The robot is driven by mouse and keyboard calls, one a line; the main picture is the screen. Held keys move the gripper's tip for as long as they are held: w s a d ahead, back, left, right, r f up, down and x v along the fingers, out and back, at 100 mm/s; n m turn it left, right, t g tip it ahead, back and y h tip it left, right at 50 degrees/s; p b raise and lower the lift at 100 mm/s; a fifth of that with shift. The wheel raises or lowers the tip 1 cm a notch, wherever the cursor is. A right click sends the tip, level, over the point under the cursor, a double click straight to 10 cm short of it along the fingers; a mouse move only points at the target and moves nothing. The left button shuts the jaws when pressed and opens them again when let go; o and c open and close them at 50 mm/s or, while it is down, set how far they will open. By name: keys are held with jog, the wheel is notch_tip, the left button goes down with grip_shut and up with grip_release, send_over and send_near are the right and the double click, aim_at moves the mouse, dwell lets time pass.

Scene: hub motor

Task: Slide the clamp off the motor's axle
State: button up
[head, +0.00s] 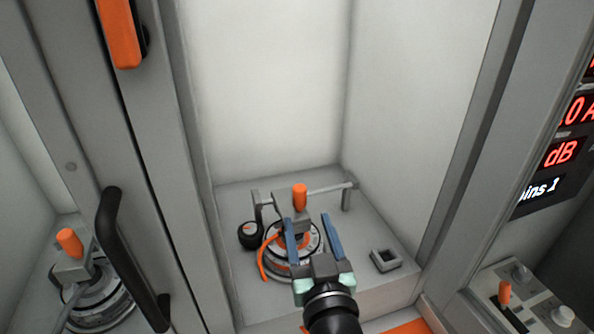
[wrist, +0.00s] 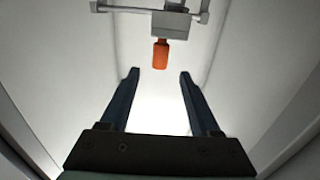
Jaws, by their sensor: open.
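The clamp (head: 294,213) is a grey block with an upright orange handle (head: 300,197). It sits over the round motor (head: 272,262) inside the chamber; the axle is hidden. My gripper (head: 308,218) is open, with its two blue fingers apart and nothing held between them. In the head view the left finger overlaps the clamp; whether they touch is unclear. In the wrist view the clamp (wrist: 171,26) and its orange handle (wrist: 161,56) appear beyond the fingertips of my gripper (wrist: 159,72), roughly in line with the gap.
A grey rail (head: 328,188) runs behind the clamp. A black knob (head: 250,235) stands left of the motor, with an orange cable (head: 264,258) alongside. A square socket (head: 385,260) is at right. Chamber walls flank the space. A similar clamp and motor (head: 90,290) appear at far left, possibly reflected.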

aim_at(289, 198)
jog(key=w, duration=0.4)
jog(key=w+a, duration=0.1)
jog(key=w, duration=0.3)
jog(key=w+a+p, duration=0.1)
jog(key=w, duration=0.3)
grip_shut()
dwell(1.2)
